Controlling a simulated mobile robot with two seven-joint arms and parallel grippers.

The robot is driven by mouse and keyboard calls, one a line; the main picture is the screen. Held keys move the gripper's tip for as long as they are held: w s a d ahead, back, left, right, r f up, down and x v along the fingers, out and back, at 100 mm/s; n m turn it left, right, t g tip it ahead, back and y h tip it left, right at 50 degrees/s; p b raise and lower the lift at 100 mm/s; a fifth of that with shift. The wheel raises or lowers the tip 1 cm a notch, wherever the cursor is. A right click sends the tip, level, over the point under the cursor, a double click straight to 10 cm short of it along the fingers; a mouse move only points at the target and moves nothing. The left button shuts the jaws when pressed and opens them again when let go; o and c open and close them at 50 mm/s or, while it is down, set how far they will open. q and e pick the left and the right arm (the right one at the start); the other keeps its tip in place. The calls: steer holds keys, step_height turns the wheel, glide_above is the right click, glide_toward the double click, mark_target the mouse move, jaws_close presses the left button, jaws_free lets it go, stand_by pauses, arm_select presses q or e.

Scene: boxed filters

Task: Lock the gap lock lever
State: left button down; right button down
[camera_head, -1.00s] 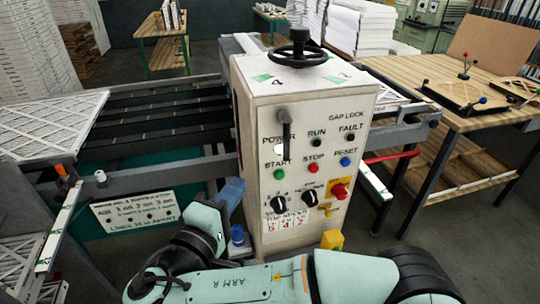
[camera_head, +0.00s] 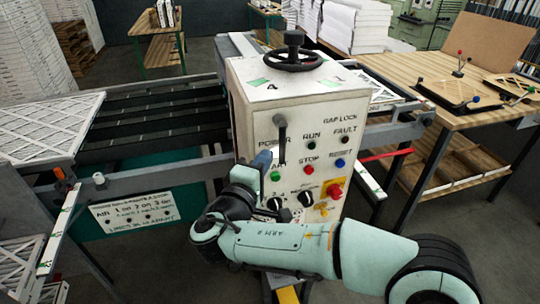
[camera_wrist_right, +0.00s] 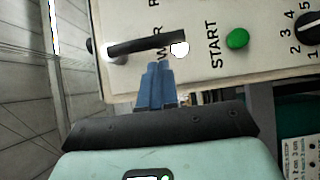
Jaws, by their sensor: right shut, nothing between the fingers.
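The white control box (camera_head: 248,92) stands in the middle of the head view, with a "GAP LOCK" label at the upper right of its front. A dark bar lever (camera_head: 281,142) hangs upright on the front's left part; it also shows in the wrist view (camera_wrist_right: 147,46). A red lever (camera_head: 386,155) sticks out on the box's right side. I cannot tell from the label which is the gap lock lever. My right gripper (camera_head: 263,160) has blue fingers (camera_wrist_right: 156,72), shut and empty, beside the dark lever's lower part. I cannot tell whether they touch it. My left gripper is out of view.
The front carries a green button (camera_head: 275,176), a red button (camera_head: 309,170), black knobs and a red-and-yellow switch (camera_head: 334,190). A black handwheel (camera_head: 294,58) tops the box. A conveyor (camera_head: 150,125) lies left; a wooden table (camera_head: 455,118) stands right.

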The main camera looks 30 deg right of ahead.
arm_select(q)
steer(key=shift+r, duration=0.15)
arm_select(e)
steer(key=shift+s+d, duration=0.15)
steer(key=shift+d, duration=0.6)
steer(key=shift+f, duration=0.1)
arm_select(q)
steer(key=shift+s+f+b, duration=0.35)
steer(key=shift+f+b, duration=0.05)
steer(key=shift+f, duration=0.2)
arm_select(e)
steer(key=shift+s+d+n, duration=0.1)
steer(key=shift+d+n, duration=0.1)
steer(key=shift+n, duration=0.1)
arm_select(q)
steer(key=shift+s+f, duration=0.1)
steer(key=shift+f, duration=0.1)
arm_select(e)
steer(key=shift+d+f, duration=0.1)
